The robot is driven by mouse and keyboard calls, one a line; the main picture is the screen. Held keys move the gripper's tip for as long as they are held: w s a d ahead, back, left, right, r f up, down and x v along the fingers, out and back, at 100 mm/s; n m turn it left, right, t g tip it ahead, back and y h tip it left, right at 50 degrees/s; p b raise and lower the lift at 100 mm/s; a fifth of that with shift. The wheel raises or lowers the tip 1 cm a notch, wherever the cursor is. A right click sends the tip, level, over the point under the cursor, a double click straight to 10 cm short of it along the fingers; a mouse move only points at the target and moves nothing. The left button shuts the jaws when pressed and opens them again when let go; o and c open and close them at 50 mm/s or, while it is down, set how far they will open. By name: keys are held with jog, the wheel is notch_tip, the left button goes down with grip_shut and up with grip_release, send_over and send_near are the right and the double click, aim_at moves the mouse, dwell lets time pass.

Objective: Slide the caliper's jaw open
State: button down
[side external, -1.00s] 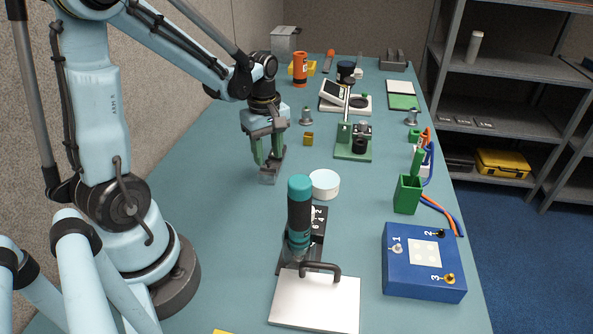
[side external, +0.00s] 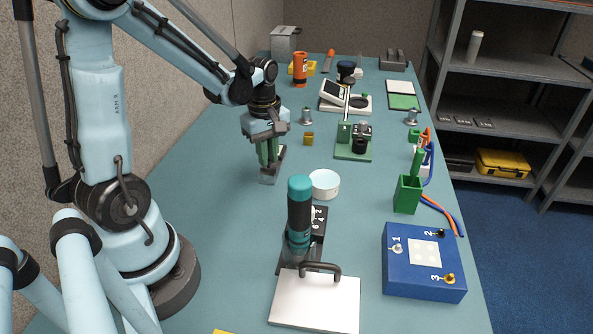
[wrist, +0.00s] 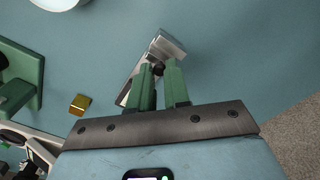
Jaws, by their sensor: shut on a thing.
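The caliper (side external: 269,179) is a grey metal tool lying on the teal bench, left of the white round tub. In the wrist view its silver jaw end (wrist: 170,44) points away from my gripper, and its beam runs down to the left, partly hidden by a finger. My gripper (side external: 267,163) is low over the caliper with its green fingers close together. In the wrist view the fingertips of my gripper (wrist: 159,69) are shut on a small dark knob (wrist: 158,70) on the caliper. Whether the jaws stand apart is too small to tell.
A white round tub (side external: 324,184) stands just right of the caliper. A small yellow block (side external: 308,138) and a green stand (side external: 352,152) are behind to the right. A teal-topped tool (side external: 299,215) stands nearer the camera. The bench left of the caliper is clear.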

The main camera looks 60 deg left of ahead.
jog(key=shift+w+a, duration=0.1)
jog(key=shift+w+a, duration=1.05)
jog(key=c, duration=1.1)
grip_release()
jog(key=shift+r, duration=0.1)
notch_tip(320, 180, up, 12)
jog(key=s+d+f+m+t, duration=0.1)
jog(key=s+d+m+t, duration=0.1)
jog(key=d+m, duration=0.5)
jog(key=s+d+f+m+t, duration=0.1)
jog(key=s+d+m+t, duration=0.1)
jog(key=d+m+t, duration=0.3)
jog(key=d+m, duration=0.3)
jog(key=m, duration=0.3)
jog(key=shift+s+d+f, duration=0.15)
jog(key=shift+d+f, duration=0.05)
jog(key=shift+d, duration=0.1)
